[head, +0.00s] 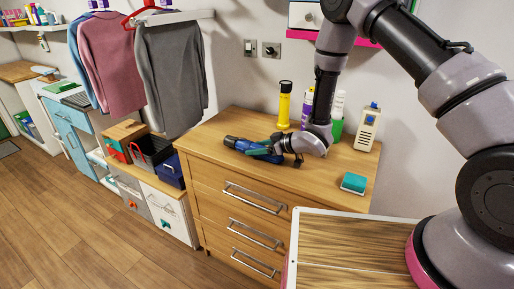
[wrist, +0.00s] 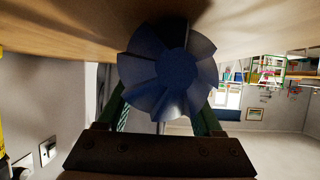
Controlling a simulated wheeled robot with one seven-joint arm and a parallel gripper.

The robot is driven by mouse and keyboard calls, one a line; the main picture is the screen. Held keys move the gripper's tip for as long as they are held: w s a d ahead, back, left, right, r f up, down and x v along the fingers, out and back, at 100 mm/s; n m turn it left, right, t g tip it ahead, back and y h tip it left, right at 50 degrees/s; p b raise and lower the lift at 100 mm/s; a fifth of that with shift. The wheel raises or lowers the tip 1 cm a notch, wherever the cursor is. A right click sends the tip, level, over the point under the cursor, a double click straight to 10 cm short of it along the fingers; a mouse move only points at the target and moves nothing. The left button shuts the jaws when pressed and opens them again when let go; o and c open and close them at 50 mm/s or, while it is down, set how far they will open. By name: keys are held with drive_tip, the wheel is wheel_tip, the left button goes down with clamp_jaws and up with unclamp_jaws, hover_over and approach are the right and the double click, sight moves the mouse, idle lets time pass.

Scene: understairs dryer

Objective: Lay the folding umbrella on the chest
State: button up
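The folding umbrella (head: 238,144) is dark blue and lies level at the front left of the wooden chest's top (head: 230,122). It is touching the top or just above it; I cannot tell which. My gripper (head: 262,151) reaches in from the right, low over the chest, with its green fingers around the umbrella. In the wrist view the umbrella's pleated round end (wrist: 172,70) sits between the two fingers (wrist: 165,112) and hides their tips. The gripper looks shut on it. The chest's surface (wrist: 60,30) fills the top of that view.
A yellow flashlight (head: 284,104), a purple bottle (head: 307,108) and a white-and-green bottle (head: 337,116) stand at the chest's back. A cream device (head: 367,127) stands at the back right. A teal-topped sponge (head: 354,183) lies at the front right. Bare wood lies between.

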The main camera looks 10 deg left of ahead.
drive_tip(key=shift+o, duration=1.2)
drive_tip(key=shift+r, duration=0.2)
drive_tip(key=v, duration=1.2)
